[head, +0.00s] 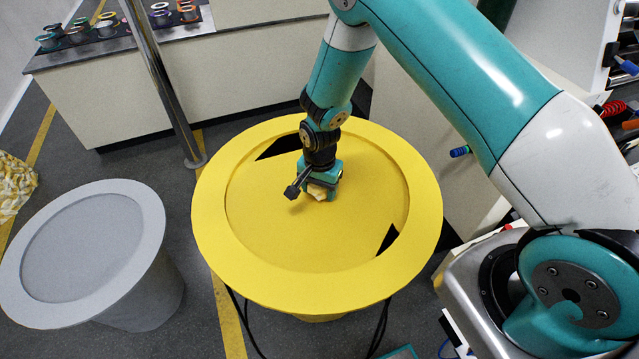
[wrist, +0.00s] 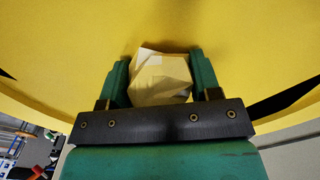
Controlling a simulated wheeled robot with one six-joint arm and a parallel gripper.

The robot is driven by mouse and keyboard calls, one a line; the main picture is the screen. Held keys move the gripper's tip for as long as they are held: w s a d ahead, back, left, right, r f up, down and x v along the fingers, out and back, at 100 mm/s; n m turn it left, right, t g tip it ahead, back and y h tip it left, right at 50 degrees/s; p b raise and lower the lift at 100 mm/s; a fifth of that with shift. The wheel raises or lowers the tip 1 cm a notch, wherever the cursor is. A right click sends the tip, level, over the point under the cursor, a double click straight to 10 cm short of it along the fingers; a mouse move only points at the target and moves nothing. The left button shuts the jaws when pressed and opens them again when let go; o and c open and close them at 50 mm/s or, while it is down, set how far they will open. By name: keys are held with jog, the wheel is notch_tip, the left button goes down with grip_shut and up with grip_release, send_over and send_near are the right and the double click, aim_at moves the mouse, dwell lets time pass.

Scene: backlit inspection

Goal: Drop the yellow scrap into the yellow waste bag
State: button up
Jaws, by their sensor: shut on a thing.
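My gripper (head: 320,192) is shut on the yellow scrap (head: 316,194), a small faceted pale yellow lump. In the wrist view the scrap (wrist: 160,78) sits between the two green fingers of my gripper (wrist: 160,80). A wide, round yellow receptacle (head: 222,262), which I take for the yellow waste bag, has a broad flat rim around a recessed yellow inside. My gripper points down over that inside, within the rim. I cannot tell how high the scrap is above the yellow surface. Dark angular patches show inside the rim.
A similar grey round receptacle (head: 140,213) stands at left. A crumpled pale yellow bundle (head: 14,186) is at the left edge. A metal pole (head: 160,75) rises behind the yellow rim. A counter (head: 250,65) behind holds several small ring-shaped items. Dark cables hang below the yellow rim.

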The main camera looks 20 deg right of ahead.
jog(key=shift+f, duration=0.15)
jog(key=o, duration=1)
jog(key=shift+c, duration=0.2)
notch_tip(320, 180, up, 17)
jog(key=b, duration=0.3)
jog(key=shift+r+b, duration=0.2)
jog(key=shift+b, duration=0.15)
